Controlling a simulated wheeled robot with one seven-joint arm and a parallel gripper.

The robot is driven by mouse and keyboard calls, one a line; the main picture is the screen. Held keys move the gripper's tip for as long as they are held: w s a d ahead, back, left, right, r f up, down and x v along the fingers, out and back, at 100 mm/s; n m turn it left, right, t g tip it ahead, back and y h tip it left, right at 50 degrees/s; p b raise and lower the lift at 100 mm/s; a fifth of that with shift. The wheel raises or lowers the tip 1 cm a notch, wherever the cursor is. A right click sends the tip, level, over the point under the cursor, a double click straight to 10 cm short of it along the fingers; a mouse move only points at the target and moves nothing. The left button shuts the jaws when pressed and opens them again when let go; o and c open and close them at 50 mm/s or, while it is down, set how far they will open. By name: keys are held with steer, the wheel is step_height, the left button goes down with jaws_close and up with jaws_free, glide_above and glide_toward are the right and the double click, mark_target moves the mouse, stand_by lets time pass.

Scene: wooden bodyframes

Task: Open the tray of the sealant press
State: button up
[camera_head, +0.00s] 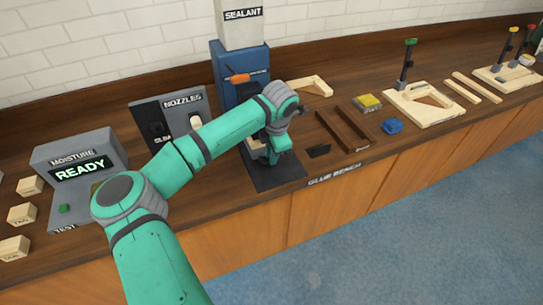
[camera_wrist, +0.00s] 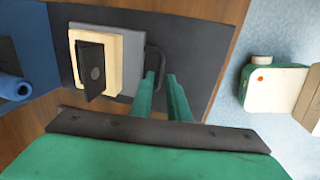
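The sealant press is a blue column (camera_head: 225,72) under a grey box (camera_head: 240,27) marked SEALANT, at the back of the bench. In the wrist view its grey tray (camera_wrist: 131,72) carries a cream block with a dark plate (camera_wrist: 92,72) on top. A black loop handle (camera_wrist: 160,49) sticks out from the tray's right side. My gripper (camera_wrist: 162,76) has its two green fingertips at this handle, apparently either side of its bar, with a gap between them. In the head view my arm hides most of the tray, and my gripper (camera_head: 277,153) is low over the dark base plate (camera_head: 277,179).
The nozzles panel (camera_head: 183,103) and moisture tester (camera_head: 75,160) stand left of the press. A dark wooden frame (camera_head: 340,130), a blue item (camera_head: 392,126) and a yellow-topped block (camera_head: 367,103) lie to the right. Blue floor (camera_head: 400,220) is clear before the bench.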

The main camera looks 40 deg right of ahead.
steer(key=shift+w+f, duration=0.1)
steer(key=shift+f, duration=0.4)
jaws_close()
stand_by(1.2)
